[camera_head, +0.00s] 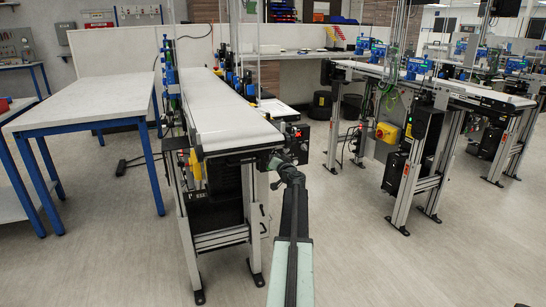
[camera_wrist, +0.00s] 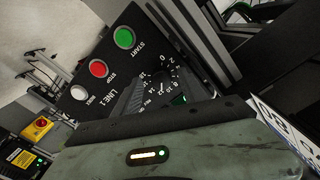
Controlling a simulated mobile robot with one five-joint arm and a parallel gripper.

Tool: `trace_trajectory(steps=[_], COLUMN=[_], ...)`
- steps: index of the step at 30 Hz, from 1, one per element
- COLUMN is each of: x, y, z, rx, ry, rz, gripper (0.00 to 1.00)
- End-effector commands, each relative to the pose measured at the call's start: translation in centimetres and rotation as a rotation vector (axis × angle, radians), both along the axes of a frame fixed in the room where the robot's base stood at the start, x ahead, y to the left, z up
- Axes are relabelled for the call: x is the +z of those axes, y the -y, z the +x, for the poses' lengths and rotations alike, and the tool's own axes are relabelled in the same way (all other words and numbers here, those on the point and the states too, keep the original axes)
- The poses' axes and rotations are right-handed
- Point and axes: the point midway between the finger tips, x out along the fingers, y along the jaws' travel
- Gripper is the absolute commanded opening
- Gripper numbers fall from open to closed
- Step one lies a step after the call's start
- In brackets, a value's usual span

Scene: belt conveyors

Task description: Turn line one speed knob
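The line one control panel (camera_wrist: 112,68) is a black box tilted in the wrist view, lettered LINE 1. Its speed knob dial (camera_wrist: 162,80) has white numbers around it, and the knob itself is largely hidden by my gripper. A ribbed grey finger of my gripper (camera_wrist: 140,95) lies in front of the panel beside the dial. I cannot tell whether the fingers touch or grip the knob. In the head view my gripper (camera_head: 278,160) is at the near right end of the white belt conveyor (camera_head: 225,125), by the dark control box (camera_head: 297,137).
The panel also has a green START button (camera_wrist: 124,38), a red STOP button (camera_wrist: 98,68) and a white button (camera_wrist: 79,92). A blue-legged table (camera_head: 90,100) stands left of the conveyor. A second conveyor (camera_head: 440,85) is at right. Open floor lies between them.

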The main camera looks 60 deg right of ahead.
Motion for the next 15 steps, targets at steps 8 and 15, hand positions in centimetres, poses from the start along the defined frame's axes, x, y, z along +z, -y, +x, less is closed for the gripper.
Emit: trace_trajectory(steps=[8, 15], x=[0.0, 0.0], y=[-0.4, -2.8], z=[-0.3, -3.5], rx=[0.002, 0.000], ry=[0.000, 0.000], rz=[0.000, 0.000], gripper=[0.50, 0.50])
